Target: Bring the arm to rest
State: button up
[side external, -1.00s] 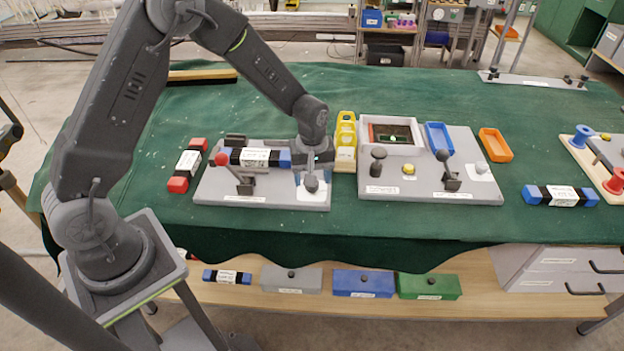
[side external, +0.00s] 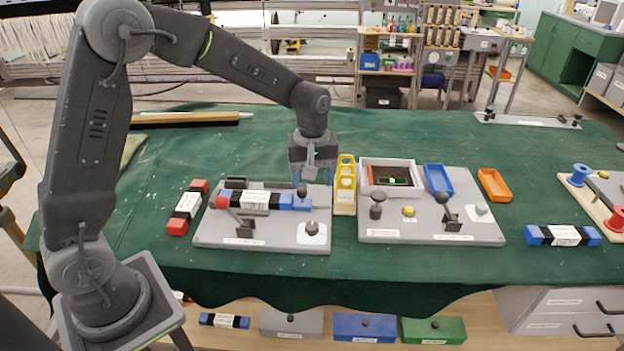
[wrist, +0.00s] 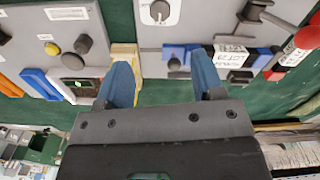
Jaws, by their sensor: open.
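My gripper (side external: 313,178) is above the back right part of the left grey board (side external: 262,238), pointing down. In the wrist view my gripper (wrist: 162,82) shows two blue fingers spread apart with nothing between them. A blue-and-black bar with a white label (side external: 258,201) lies on the left board, below and left of my gripper and apart from it. It also shows in the wrist view (wrist: 230,58). A red-knobbed lever (side external: 222,202) and a black knob on a white plate (side external: 312,228) are on the same board.
A yellow stand (side external: 345,185) is close to the right of my gripper. The right grey board (side external: 430,235) carries a tray (side external: 392,163), knobs and a lever. A red-ended bar (side external: 186,207) lies at left, another blue bar (side external: 562,235) at right. The green cloth behind is mostly clear.

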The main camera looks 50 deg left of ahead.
jog(key=s+d+r+m+t, duration=0.15)
jog(key=s+r+m, duration=0.25)
jog(key=s+r, duration=0.55)
jog(key=s+r+m+t, duration=0.3)
jog(key=s+m, duration=0.4)
jog(key=s, duration=0.6)
jog(key=shift+s+d+t, duration=0.15)
jog(key=shift+d+t, duration=0.1)
jog(key=shift+t, duration=0.3)
